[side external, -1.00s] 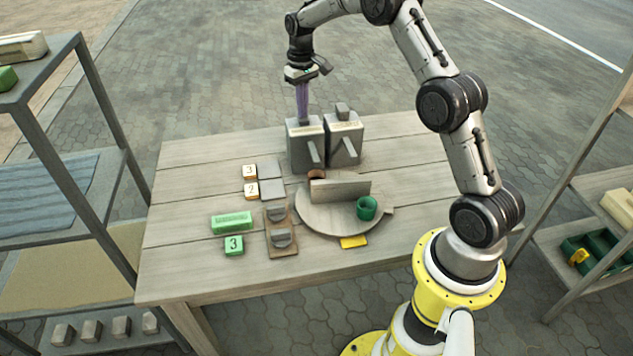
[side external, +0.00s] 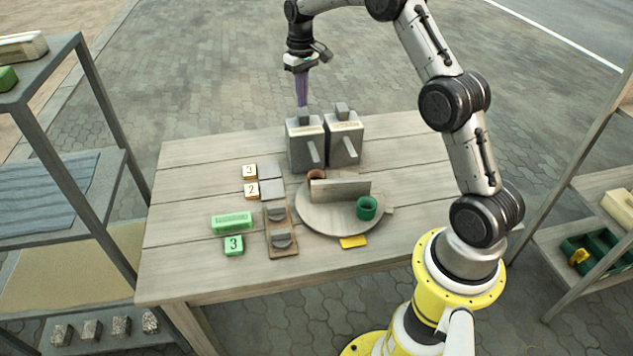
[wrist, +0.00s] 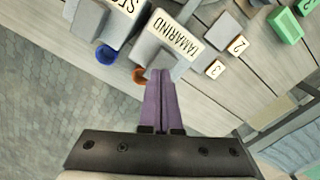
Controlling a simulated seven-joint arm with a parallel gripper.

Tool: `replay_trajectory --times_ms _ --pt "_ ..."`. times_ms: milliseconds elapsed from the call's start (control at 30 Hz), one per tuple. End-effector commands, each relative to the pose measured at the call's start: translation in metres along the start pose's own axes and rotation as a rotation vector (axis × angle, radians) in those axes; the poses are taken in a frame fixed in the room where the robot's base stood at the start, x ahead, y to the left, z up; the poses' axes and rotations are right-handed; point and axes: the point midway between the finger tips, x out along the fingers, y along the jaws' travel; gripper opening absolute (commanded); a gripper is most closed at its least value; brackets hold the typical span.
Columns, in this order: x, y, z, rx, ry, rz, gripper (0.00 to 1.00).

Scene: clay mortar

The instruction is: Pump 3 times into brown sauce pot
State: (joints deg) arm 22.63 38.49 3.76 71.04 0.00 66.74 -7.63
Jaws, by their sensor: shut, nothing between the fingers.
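A brown pot (side external: 316,176) sits on the round board (side external: 325,218), partly hidden behind an upright divider (side external: 340,188). Two grey dispensers stand behind the board, the left one (side external: 300,150) and the right one (side external: 345,148), each with a raised top knob. The left one carries the label TAMARIND (wrist: 174,34) in the wrist view. My gripper (side external: 302,104) has its purple fingers shut and empty, pointing down just above the left dispenser's knob (side external: 305,112). Contact with the knob cannot be told.
Number cards 3 (side external: 249,171) and 2 (side external: 251,191), a green block (side external: 232,222) and a small tray (side external: 281,232) lie left of the board. The wrist view shows a brown round piece (wrist: 138,76) and a blue one (wrist: 106,54) by the dispensers. Shelves flank the table.

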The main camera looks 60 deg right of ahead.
Motion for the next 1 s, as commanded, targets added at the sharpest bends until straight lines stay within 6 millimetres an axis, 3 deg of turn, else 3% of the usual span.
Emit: replay_trajectory --times_ms 467,1000 --pt "0.001 0.0 0.0 0.0 0.001 0.0 0.0" --pt "0.014 0.0 0.0 0.0 0.0 0.0 0.0"
